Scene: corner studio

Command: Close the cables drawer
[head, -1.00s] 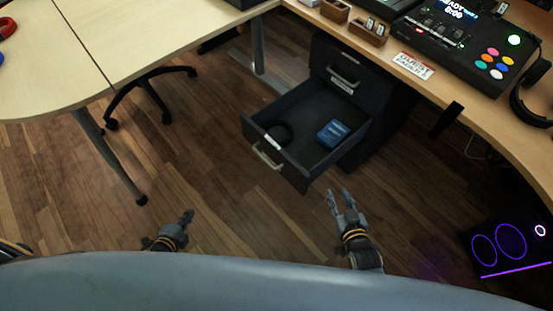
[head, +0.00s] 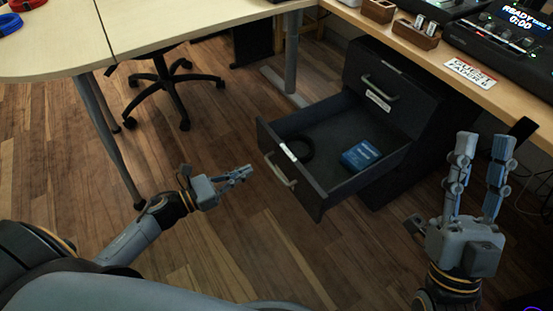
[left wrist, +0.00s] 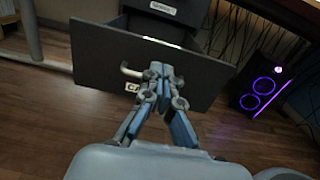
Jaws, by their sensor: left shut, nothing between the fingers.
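The cables drawer (head: 322,203) is a dark grey drawer pulled out of a dark cabinet under the desk. It holds a black cable coil (head: 300,148) and a blue box (head: 361,154). Its pale bar handle (head: 280,170) is on the front panel. My left gripper (head: 246,172) is shut and empty, just left of the handle, pointing at the front. In the left wrist view the fingers (left wrist: 160,75) overlap the drawer front (left wrist: 205,75), beside the handle (left wrist: 131,71); whether they touch it I cannot tell. My right gripper (head: 482,145) is open and empty, raised right of the drawer.
A closed upper drawer with a handle (head: 381,89) is above the open one. The wooden desk (head: 440,55) holds small boxes and a console (head: 508,45). A wheeled chair base (head: 170,85) and desk leg (head: 110,140) stand left. A speaker (left wrist: 262,90) glows purple.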

